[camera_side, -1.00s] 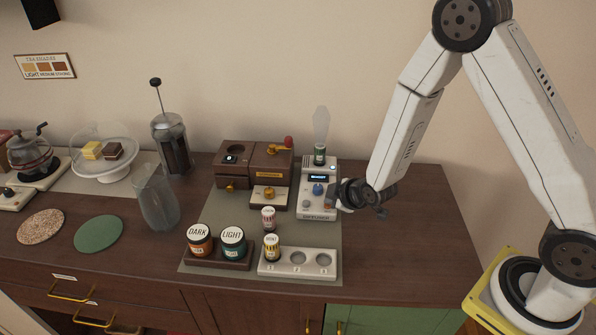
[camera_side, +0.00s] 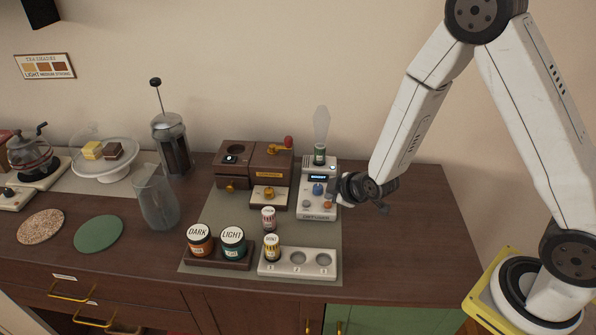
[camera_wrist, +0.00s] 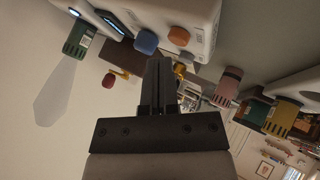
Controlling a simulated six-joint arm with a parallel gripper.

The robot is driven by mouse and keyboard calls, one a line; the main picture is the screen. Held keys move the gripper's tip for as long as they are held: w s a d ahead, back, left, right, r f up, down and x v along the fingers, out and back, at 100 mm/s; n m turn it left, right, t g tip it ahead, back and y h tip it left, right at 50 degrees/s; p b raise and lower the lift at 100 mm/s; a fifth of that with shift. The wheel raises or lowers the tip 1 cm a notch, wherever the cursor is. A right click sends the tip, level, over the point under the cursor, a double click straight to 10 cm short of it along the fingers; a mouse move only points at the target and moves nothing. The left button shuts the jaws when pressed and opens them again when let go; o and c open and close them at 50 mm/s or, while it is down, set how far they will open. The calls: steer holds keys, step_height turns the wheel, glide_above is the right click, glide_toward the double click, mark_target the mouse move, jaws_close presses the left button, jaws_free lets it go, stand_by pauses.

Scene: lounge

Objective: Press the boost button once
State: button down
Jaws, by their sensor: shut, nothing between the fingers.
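The white diffuser (camera_side: 317,212) stands at the right of the machines, with a lit display (camera_side: 318,177). Its front has a blue knob (camera_side: 318,189), a grey button (camera_side: 306,204) and an orange button (camera_side: 327,205). I cannot read which button is marked boost. My gripper (camera_side: 333,189) is shut and empty, at the right side of the diffuser's front, just above the orange button in the side view. In the wrist view my shut fingers (camera_wrist: 160,66) point toward the diffuser (camera_wrist: 195,12), its blue knob (camera_wrist: 147,41) and orange button (camera_wrist: 179,36). They look apart from both.
A green vial (camera_side: 319,154) with pale vapour above it stands at the diffuser's back. A brown machine (camera_side: 270,167) is close on the left. Small jars (camera_side: 271,247) and a white holder (camera_side: 299,267) lie in front. The counter right of the diffuser is clear.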

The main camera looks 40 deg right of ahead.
mark_target(331, 205)
steer(key=shift+r, duration=2.5)
steer(key=s+r+m+g, duration=0.2)
steer(key=s+m+g, duration=0.1)
steer(key=s, duration=0.4)
steer(key=s+r+m+g, duration=0.2)
steer(key=s+m, duration=0.3)
steer(key=s, duration=0.3)
steer(key=shift+s+d+r+g, duration=0.25)
steer(key=shift+d+g, duration=0.1)
steer(key=shift+g, duration=0.45)
